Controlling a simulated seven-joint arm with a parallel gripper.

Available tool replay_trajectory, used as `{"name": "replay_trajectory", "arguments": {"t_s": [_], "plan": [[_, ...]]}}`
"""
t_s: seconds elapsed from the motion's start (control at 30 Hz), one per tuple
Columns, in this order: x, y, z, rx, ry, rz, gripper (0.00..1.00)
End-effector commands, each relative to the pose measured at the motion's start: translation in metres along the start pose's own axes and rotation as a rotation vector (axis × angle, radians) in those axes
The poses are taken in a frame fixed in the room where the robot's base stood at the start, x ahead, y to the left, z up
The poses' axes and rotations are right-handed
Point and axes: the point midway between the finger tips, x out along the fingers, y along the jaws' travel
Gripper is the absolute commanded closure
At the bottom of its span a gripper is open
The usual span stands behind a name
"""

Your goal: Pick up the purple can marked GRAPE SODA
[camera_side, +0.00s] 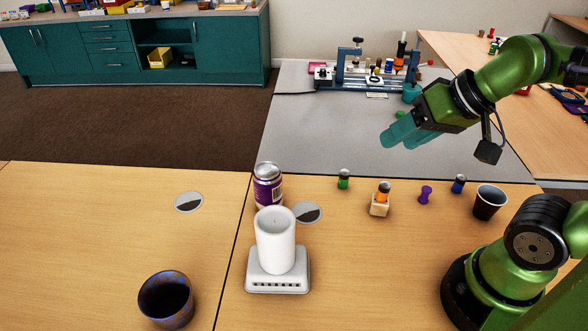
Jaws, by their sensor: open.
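The purple can (268,187) stands upright on the wooden table, behind the white cylinder and near the seam between two table sections. Its lower part is partly hidden by the white cylinder; its label is too small to read here. My gripper (396,134) is open and empty, raised above the table to the right of the can and well apart from it. Its teal fingers point down to the left.
A white cylinder on a square base (277,270) stands in front of the can. A dark blue cup (167,299) is at the front left. Small items, including a green-capped bottle (344,180), an orange-topped piece (382,197) and a black cup (489,202), stand to the right.

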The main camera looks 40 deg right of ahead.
Motion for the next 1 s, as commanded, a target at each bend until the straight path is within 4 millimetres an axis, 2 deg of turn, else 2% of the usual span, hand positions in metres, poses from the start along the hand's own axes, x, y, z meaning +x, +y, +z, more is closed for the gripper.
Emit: {"name": "replay_trajectory", "arguments": {"t_s": [0.03,0.3,0.57,0.7,0.77,1.0], "plan": [[0.0,0.0,0.0,0.0,0.0,0.0,0.42],[0.0,0.0,0.0,0.0,0.0,0.0,0.01],[0.0,-0.001,0.0,-0.002,-0.001,-0.001,0.01],[0.014,-0.003,0.005,-0.012,-0.064,0.011,0.01],[0.022,-0.008,-0.001,-0.027,-0.098,0.018,0.01],[0.066,-0.05,-0.046,-0.201,-0.284,0.07,0.01]]}}
